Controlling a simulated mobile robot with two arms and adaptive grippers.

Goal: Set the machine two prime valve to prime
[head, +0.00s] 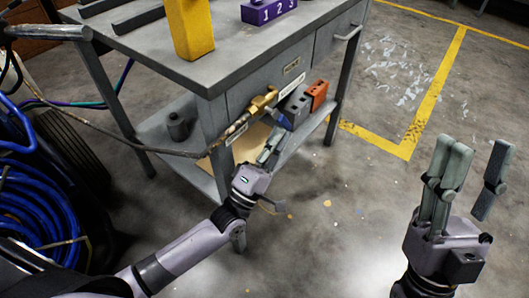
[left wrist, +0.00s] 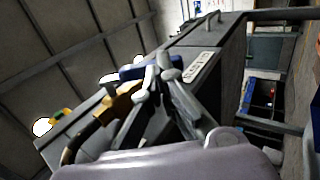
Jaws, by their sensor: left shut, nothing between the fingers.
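A brass-coloured fitting (head: 262,101), joined to a dark hose or pipe, sits at the front of a grey metal bench. It also shows in the left wrist view (left wrist: 119,103). A small blue part (head: 284,121) is just right of it, and a blue part shows in the left wrist view (left wrist: 137,71). I cannot tell which part is the prime valve. My left gripper (head: 275,138) is shut and empty, its fingertips close to the blue part; contact is unclear. Its fingers also show in the left wrist view (left wrist: 165,68). My right gripper (head: 474,160) is open and empty, away from the bench over the floor.
The grey bench (head: 228,66) carries a yellow block (head: 190,28) and a purple block marked 1 2 3 (head: 268,11). Grey (head: 296,106) and orange (head: 318,95) blocks sit by its front. Coiled blue hose (head: 38,208) is at left. The floor at right is open.

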